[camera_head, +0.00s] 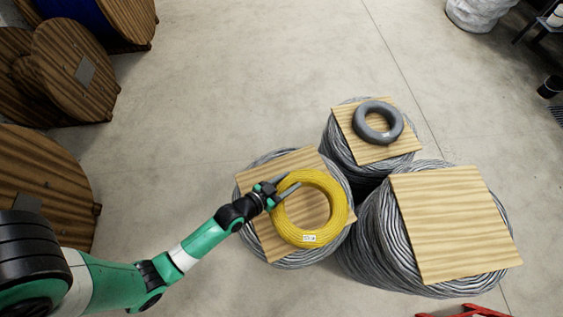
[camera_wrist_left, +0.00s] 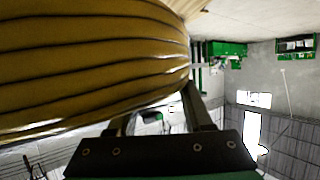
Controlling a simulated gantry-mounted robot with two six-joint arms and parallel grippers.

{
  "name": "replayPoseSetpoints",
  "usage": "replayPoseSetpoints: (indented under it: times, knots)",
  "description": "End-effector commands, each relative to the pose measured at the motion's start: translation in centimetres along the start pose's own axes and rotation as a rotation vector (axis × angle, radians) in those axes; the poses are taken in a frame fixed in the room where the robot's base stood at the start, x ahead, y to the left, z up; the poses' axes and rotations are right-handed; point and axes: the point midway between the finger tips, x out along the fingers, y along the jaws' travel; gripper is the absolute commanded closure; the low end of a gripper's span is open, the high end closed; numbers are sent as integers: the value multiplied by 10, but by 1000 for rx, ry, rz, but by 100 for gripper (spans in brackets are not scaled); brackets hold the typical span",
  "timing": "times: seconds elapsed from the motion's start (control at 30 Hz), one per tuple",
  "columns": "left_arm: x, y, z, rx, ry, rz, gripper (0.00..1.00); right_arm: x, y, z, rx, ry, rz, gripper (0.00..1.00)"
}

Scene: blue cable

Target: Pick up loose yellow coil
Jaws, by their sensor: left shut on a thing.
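The loose yellow coil (camera_head: 338,211) is a ring of cable with a small white label, over a wooden board (camera_head: 276,240) on top of a grey cable bundle. My left gripper (camera_head: 289,190) reaches in from the left and is shut on the coil's upper left side. In the left wrist view the yellow coil (camera_wrist_left: 80,65) fills the upper left, close against the gripper (camera_wrist_left: 160,110). I cannot tell whether the coil rests on the board or is slightly lifted. My right gripper is not in view.
A grey coil (camera_head: 359,121) lies on another wooden board behind. A third bundle at right has a bare board (camera_head: 450,225). Large wooden reels (camera_head: 75,70) stand at left. Something red (camera_head: 470,312) shows at the bottom edge. The floor between is clear.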

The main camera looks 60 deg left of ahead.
Motion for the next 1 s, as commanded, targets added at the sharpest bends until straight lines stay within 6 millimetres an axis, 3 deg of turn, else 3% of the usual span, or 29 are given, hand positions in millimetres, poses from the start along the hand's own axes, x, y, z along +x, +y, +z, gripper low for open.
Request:
replayPoseSetpoints:
  times: [0.03, 0.23, 0.53, 1.0]
  knots:
    - [-3, 7, -10, -3, 9, 4, 100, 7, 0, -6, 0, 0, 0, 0]
    - [-9, 26, -15, -3, 13, 7, 100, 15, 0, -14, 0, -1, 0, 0]
    - [-18, 59, -21, -5, 13, 11, 100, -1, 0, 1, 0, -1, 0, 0]
    - [-23, 67, -27, -10, 11, 2, 100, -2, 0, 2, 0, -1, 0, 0]
